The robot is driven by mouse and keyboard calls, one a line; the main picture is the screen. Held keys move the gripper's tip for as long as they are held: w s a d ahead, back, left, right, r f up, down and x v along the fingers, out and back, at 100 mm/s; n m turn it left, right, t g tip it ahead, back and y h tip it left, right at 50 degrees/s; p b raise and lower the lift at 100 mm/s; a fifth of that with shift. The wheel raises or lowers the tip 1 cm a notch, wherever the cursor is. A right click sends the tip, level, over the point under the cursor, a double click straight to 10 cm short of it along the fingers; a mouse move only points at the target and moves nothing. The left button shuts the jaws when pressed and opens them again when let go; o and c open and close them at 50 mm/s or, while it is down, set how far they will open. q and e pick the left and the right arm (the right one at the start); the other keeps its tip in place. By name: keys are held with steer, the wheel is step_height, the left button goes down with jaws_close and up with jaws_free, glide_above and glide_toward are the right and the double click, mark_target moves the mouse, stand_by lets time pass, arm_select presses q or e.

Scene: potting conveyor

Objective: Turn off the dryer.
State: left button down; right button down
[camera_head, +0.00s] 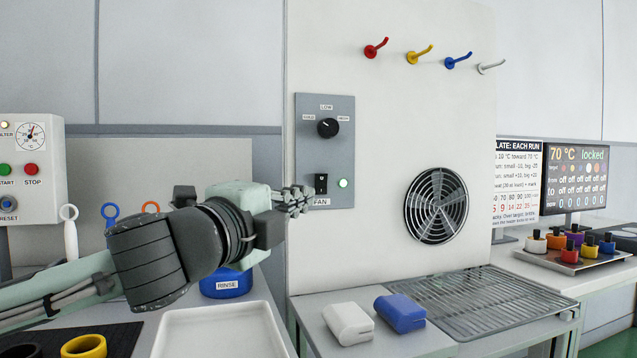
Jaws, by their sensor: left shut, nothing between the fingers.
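The dryer is a tall pale panel with a grey control plate (342,153). The plate carries a black knob (327,128) with labels around it, one reading LOW; its setting is too small to tell. A round fan grille (436,206) is to the right. My left gripper (303,199) is shut and empty, its fingertips close to the lower left of the switch; I cannot tell whether they touch the plate. My right gripper is not in view.
A wire rack (480,300) is below the grille, with white (348,323) and blue (400,313) blocks beside it. Coloured hooks stick out above. A white tray (222,333) and blue RINSE tub (226,284) are below my arm. A control box (32,168) is at left.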

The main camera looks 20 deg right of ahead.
mark_target(326, 187)
arm_select(q)
steer(key=x, duration=0.4)
steer(key=w+a+x, duration=0.1)
steer(key=x, duration=0.3)
steer(key=w+a+p+x, duration=0.1)
steer(key=x, duration=0.3)
steer(key=shift+r, duration=0.15)
steer(key=shift+a, duration=0.1)
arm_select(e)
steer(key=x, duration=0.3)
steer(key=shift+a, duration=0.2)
arm_select(q)
steer(key=shift+s, duration=0.1)
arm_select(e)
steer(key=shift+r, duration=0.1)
